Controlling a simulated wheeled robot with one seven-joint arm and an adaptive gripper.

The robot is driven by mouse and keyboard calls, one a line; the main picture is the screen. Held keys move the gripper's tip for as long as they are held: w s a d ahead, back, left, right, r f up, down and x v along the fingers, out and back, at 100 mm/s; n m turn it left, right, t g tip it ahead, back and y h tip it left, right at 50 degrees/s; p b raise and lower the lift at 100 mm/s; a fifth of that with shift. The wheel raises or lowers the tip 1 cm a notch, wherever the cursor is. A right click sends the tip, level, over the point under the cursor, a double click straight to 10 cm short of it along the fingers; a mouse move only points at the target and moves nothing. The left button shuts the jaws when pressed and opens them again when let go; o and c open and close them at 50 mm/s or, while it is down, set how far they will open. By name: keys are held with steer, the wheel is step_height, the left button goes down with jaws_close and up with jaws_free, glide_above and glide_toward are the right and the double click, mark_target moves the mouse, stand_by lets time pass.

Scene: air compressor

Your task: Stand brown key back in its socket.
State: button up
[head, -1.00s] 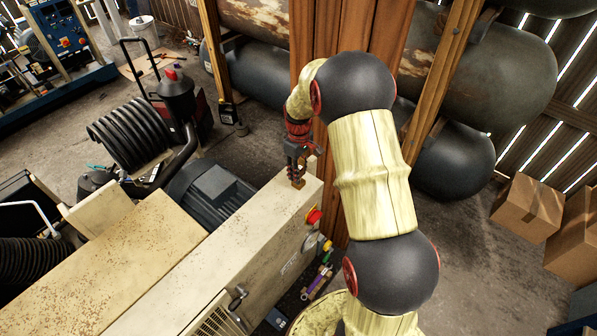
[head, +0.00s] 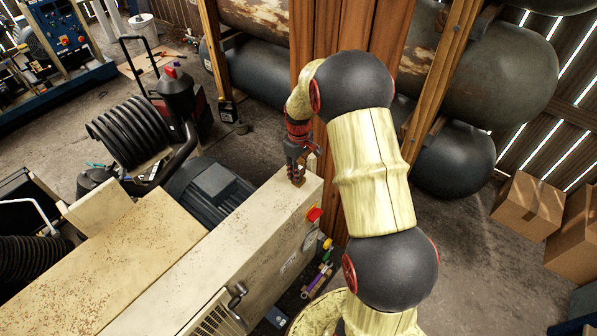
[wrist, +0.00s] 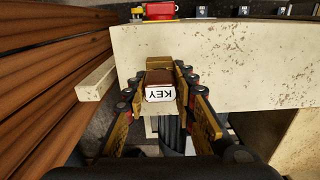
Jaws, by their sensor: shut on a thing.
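The brown key (wrist: 159,78) has a white label reading KEY and sits between the fingers of my gripper (wrist: 160,98) in the wrist view. My gripper is shut on it. A brass-coloured block (wrist: 158,62) shows just beyond the key; I cannot tell whether the key touches it or is seated in a socket. In the head view my gripper (head: 297,172) points down at the far end of the cream cabinet top (head: 250,225). The fingers and arm hide most of the key there.
A red button (head: 314,214) sticks out from the cabinet's side and also shows in the wrist view (wrist: 159,10). A wooden post (head: 335,60) stands close behind my gripper. A dark motor (head: 210,190) lies left of the cabinet.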

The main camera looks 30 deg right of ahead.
steer(key=shift+f, duration=0.15)
steer(key=o, duration=1.2)
steer(key=shift+o, duration=0.2)
step_height(320, 180, up, 12)
stand_by(0.4)
